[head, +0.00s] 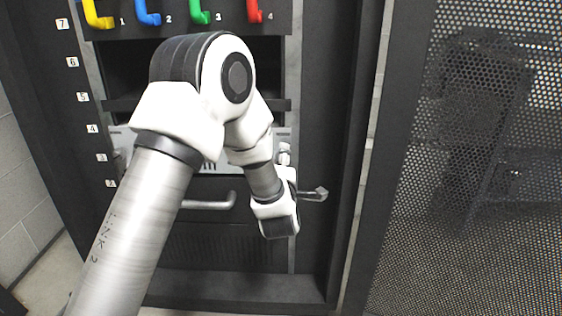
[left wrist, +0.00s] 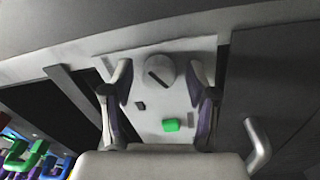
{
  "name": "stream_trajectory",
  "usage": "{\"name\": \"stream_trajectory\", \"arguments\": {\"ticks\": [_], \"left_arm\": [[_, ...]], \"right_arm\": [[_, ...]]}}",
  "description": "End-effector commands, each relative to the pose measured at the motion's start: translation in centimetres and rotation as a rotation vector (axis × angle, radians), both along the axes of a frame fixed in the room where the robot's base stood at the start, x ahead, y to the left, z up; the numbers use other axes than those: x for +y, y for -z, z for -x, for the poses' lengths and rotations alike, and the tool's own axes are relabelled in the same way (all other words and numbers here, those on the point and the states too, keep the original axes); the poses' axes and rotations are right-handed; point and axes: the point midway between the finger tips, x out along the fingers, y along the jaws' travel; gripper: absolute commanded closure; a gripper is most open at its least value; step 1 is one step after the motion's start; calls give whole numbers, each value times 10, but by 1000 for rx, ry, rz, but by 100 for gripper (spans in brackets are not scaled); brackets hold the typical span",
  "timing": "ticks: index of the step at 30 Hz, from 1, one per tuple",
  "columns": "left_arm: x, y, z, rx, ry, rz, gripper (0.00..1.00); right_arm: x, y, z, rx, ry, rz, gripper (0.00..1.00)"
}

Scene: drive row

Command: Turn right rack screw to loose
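The rack screw (left wrist: 160,72), a round grey head with a dark diagonal slot, sits on a pale panel (left wrist: 150,118) in the left wrist view. My left gripper (left wrist: 160,80) is open, with one finger on each side of the screw. Gaps show between the fingers and the screw head, and I cannot tell how far off the fingertips are in depth. In the head view my left arm covers much of the silver rack unit (head: 211,167), and the screw is hidden. My right gripper is not in view.
Yellow (head: 96,16), blue (head: 148,14), green (head: 199,13) and red (head: 254,12) handles hang above. A drawer handle (head: 212,203) juts out below the unit. A green indicator (left wrist: 171,125) is near the screw. A perforated door (head: 465,230) stands at right.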

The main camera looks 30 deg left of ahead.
Motion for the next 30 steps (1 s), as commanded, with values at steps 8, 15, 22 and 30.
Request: {"name": "stream_trajectory", "arguments": {"ticks": [8, 15, 22, 30], "left_arm": [[-5, 0, 7, 1, 1, -1, 42], [-36, 2, 53, 4, 4, -7, 42], [-62, 4, 93, 3, 4, -4, 42], [-65, 4, 101, 0, 0, 0, 42]], "right_arm": [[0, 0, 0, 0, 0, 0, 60], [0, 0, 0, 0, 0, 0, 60], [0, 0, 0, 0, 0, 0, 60], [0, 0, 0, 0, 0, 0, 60]]}}
